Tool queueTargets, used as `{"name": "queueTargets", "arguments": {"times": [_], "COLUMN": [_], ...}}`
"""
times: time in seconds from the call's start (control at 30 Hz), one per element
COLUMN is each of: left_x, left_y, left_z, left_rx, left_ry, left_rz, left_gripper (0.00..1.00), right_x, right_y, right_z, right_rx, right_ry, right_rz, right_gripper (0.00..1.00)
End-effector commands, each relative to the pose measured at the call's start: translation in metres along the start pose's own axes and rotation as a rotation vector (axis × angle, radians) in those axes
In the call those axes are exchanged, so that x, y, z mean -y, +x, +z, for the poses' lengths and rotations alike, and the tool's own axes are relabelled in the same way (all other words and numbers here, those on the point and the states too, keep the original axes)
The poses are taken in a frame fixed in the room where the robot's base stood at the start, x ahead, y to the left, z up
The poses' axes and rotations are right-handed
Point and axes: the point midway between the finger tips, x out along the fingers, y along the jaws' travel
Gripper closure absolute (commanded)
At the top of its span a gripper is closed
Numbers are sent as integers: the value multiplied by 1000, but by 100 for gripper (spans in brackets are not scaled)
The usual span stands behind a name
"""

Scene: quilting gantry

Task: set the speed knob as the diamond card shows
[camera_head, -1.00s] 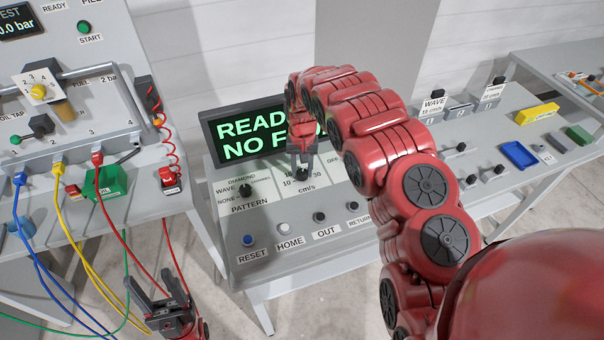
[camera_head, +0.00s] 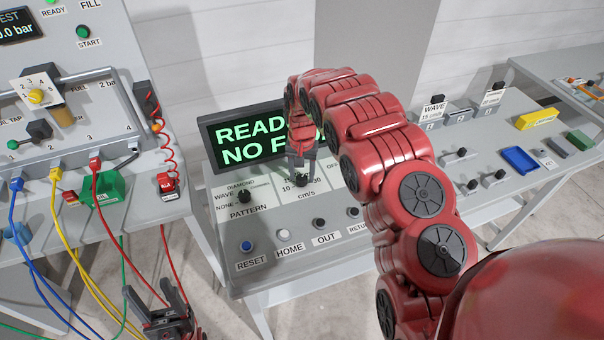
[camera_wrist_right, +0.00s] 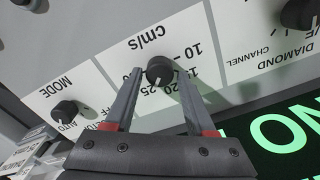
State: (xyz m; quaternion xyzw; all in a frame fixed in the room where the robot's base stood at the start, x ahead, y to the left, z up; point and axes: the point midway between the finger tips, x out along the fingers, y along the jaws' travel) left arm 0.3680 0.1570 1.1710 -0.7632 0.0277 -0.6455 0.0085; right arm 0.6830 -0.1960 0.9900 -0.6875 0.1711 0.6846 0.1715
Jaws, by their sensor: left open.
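The speed knob (camera_head: 302,180) is a small black knob on the panel's cm/s scale. In the right wrist view the knob (camera_wrist_right: 160,71) stands between the fingertips of my right gripper (camera_wrist_right: 160,74), with a narrow gap on each side. That gripper is open; in the head view it (camera_head: 302,160) points down at the knob. The white mark on the knob lies near the 20–25 side of the scale; its exact setting is unclear. A WAVE card (camera_head: 433,110) and a second card (camera_head: 493,97) stand at the right; the second's heading is too small to read. My left gripper (camera_head: 153,298) is open and empty at lower left.
The pattern knob (camera_head: 244,196) is left of the speed knob, and the mode knob (camera_wrist_right: 65,112) is on its other side. A row of buttons (camera_head: 283,249) lies in front. The display (camera_head: 240,140) stands close behind. Hoses (camera_head: 110,235) hang near my left gripper.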

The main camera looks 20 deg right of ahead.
Motion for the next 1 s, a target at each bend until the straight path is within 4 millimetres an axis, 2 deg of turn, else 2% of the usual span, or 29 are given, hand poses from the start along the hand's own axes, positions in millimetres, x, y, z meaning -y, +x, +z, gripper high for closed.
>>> {"name": "queueTargets", "arguments": {"times": [0.03, 0.07, 0.33, 0.47, 0.67, 1.0], "left_x": [0, 0, 0, 0, 2, 6], "left_y": [0, 0, 0, 9, 45, 114], "left_z": [0, 0, 0, -2, -8, -19], "left_rx": [0, 0, 0, 0, 0, 0], "left_ry": [0, 0, 0, 0, 0, 0], "left_rz": [0, 0, 0, 0, 0, 0], "left_gripper": [44, 44, 44, 44, 44, 44], "right_x": [0, 0, 0, -1, -1, -1], "right_y": [0, 0, 0, -8, -46, -124], "right_z": [0, 0, 1, 1, 0, -2], "right_rx": [1, 1, 3, 3, 2, -1], "right_ry": [0, 0, 0, 0, 0, 1], "right_rz": [0, 0, 1, 1, 2, 0], "right_gripper": [34, 29, 29, 29, 29, 29]}}
